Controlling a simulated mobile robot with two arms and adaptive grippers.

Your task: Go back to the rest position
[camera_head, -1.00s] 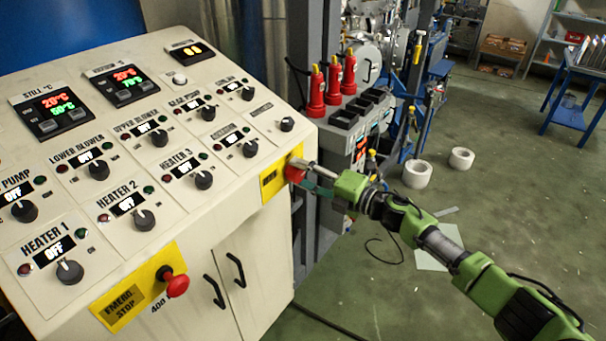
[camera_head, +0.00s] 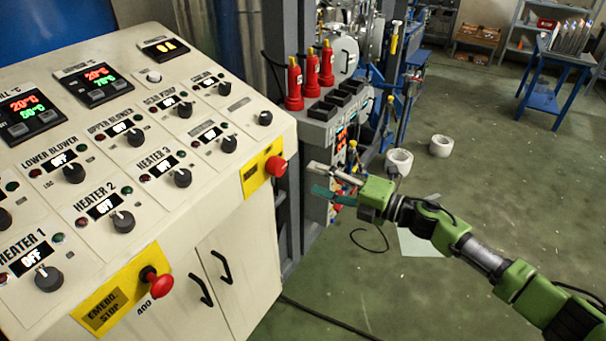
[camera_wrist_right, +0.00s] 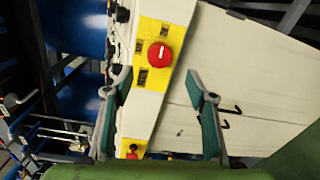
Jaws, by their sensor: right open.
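My right gripper (camera_head: 326,183) is open and empty in the head view. It is apart from the cream control panel (camera_head: 190,220), to the right of the red stop button (camera_head: 276,166) on the panel's right yellow plate. In the right wrist view my right gripper (camera_wrist_right: 162,110) shows two spread teal-padded fingers, with a red button (camera_wrist_right: 160,55) on a yellow plate beyond them. A second red emergency stop knob (camera_head: 160,286) sits on the front yellow plate of the panel. My left gripper is not in view.
White rolls (camera_head: 399,162) lie on the green floor (camera_head: 480,190). A blue table (camera_head: 545,97) stands far right. The floor at right is open. A black cable (camera_head: 325,318) crosses the floor in front.

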